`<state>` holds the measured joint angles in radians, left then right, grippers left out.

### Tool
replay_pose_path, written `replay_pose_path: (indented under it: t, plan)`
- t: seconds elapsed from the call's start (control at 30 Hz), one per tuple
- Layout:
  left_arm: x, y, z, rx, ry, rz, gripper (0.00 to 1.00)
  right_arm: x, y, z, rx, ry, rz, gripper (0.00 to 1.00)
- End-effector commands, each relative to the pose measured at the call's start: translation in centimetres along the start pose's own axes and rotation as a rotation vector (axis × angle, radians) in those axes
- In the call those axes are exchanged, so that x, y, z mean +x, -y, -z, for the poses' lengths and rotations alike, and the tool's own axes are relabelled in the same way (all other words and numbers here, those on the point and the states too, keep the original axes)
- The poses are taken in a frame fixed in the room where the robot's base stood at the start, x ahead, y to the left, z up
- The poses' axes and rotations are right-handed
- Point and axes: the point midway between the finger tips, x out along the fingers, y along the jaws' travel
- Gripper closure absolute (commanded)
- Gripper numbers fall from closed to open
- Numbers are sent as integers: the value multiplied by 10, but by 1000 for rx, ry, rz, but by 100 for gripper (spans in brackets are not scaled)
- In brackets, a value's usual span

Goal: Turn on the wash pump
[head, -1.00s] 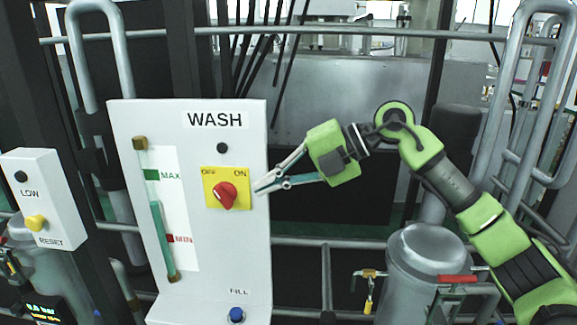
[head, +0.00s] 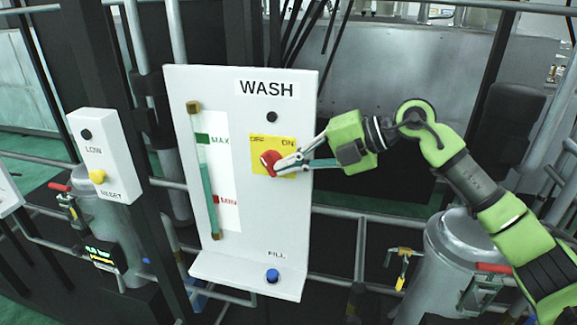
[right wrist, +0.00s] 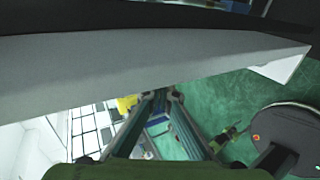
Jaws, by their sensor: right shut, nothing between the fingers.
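The white WASH panel (head: 235,95) stands in the middle of the head view. Its red rotary knob (head: 267,158) sits on a yellow plate (head: 258,141) marked OFF on the left and ON on the right. My right gripper (head: 278,169) is shut and empty, with its fingertips at the knob's lower right side. The fingers cover part of the knob and plate, so the knob's exact angle and whether they touch are unclear. The fingers also show in the right wrist view (right wrist: 160,97). A dark round lamp (head: 272,117) is above the plate. My left gripper is not in view.
The panel has a level tube (head: 206,175) with MAX and MIN marks and a blue FILL button (head: 272,276) on its lower ledge. A LOW/RESET box (head: 106,150) stands at left. A metal tank (head: 455,255) and pipes are at lower right.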

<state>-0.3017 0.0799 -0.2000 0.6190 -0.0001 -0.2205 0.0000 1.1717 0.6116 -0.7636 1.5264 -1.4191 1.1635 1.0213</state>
Motion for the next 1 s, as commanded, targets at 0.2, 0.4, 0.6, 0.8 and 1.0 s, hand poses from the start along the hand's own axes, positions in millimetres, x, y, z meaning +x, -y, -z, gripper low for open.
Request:
replay_pose_path:
  t: [0.2, 0.4, 0.6, 0.8, 1.0]
  plan:
    - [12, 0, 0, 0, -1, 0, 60, 2, 4, 0, 2, -1, -40, 100]
    - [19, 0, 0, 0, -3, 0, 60, 2, 6, 0, 1, 1, -71, 100]
    - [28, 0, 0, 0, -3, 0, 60, 3, 7, 0, 2, 0, -109, 100]
    - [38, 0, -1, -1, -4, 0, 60, 4, 10, 0, 2, -1, -152, 100]
    - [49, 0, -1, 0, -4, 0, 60, 6, 11, 0, 2, -1, -201, 100]
